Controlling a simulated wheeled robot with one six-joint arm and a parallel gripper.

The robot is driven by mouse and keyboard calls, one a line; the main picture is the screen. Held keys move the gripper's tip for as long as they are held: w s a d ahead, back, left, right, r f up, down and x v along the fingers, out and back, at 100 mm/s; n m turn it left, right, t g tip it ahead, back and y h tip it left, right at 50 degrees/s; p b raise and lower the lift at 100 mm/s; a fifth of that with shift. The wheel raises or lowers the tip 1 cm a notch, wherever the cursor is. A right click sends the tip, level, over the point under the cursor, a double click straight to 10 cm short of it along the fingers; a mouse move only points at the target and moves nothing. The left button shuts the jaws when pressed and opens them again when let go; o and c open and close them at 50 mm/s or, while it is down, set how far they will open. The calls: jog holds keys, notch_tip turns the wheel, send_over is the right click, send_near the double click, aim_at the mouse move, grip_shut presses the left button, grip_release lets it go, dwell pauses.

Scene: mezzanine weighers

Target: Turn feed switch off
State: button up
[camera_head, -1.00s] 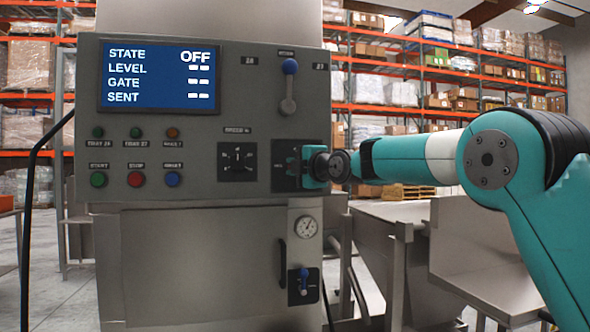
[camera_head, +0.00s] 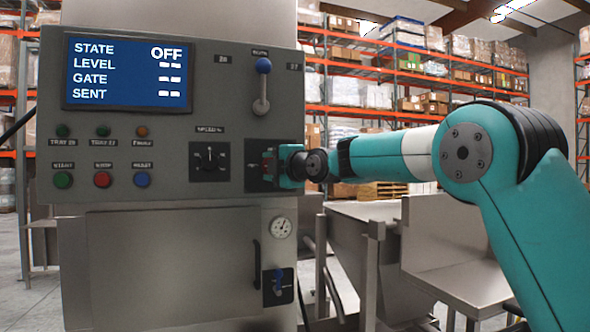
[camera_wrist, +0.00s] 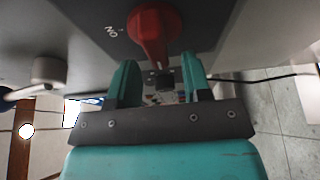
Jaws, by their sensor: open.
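The feed switch is a red rotary knob (camera_wrist: 153,30) on a dark plate, with its handle pointing down in the wrist view. An "ON" label (camera_wrist: 112,30) sits left of it. My gripper (camera_head: 281,167) is at this plate. In the wrist view the two fingers of my open gripper (camera_wrist: 160,72) are apart and empty. The knob's lower end lies just beyond the gap between them; contact cannot be told.
The grey panel has a screen (camera_head: 129,73) reading STATE OFF, a speed dial (camera_head: 210,158), a blue-topped lever (camera_head: 262,88) and several round buttons. Metal chutes (camera_head: 350,250) stand at right.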

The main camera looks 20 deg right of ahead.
jog(key=b+v, duration=0.4)
jog(key=v, duration=1.2)
jog(key=shift+s, duration=0.1)
